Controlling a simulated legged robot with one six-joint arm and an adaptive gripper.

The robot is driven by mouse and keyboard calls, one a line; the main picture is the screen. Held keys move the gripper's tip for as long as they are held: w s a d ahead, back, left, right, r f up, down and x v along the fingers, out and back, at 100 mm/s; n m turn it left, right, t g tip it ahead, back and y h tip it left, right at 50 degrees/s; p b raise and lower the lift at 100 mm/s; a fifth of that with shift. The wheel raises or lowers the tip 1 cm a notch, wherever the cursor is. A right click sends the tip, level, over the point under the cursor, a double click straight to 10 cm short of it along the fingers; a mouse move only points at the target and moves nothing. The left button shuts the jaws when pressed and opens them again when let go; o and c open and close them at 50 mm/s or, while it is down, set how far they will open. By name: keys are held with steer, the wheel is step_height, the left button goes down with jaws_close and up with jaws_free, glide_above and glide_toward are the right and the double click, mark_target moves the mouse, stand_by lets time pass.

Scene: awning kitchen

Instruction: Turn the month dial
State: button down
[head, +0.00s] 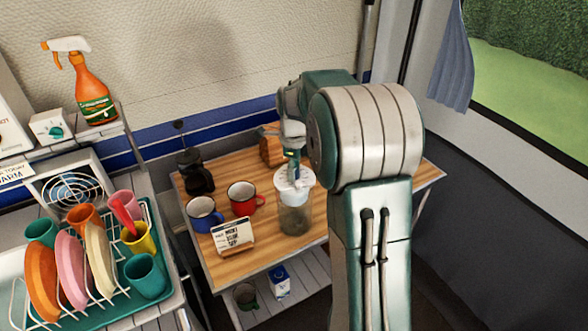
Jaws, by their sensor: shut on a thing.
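A clear jar (295,217) with a dark filling and a white lid (296,188) stands on the wooden table near its right side. My gripper (293,177) points straight down onto the middle of this lid and is shut on the dial there. The month dial itself is mostly hidden by my fingers, and I cannot read its marks. A small white card (232,235) with black lettering stands on the table left of the jar; its words are too small to read surely.
A blue mug (204,214), a red mug (243,199) and a black pot (195,172) stand left of the jar on the table (275,250). A wooden block (271,146) is behind it. A teal dish rack (150,225) stands at left.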

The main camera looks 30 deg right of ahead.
steer(key=shift+f+m, duration=0.1)
steer(key=shift+m, duration=1.5)
steer(key=c, duration=0.6)
jaws_free()
steer(key=shift+o, duration=0.2)
step_height(320, 180, up, 12)
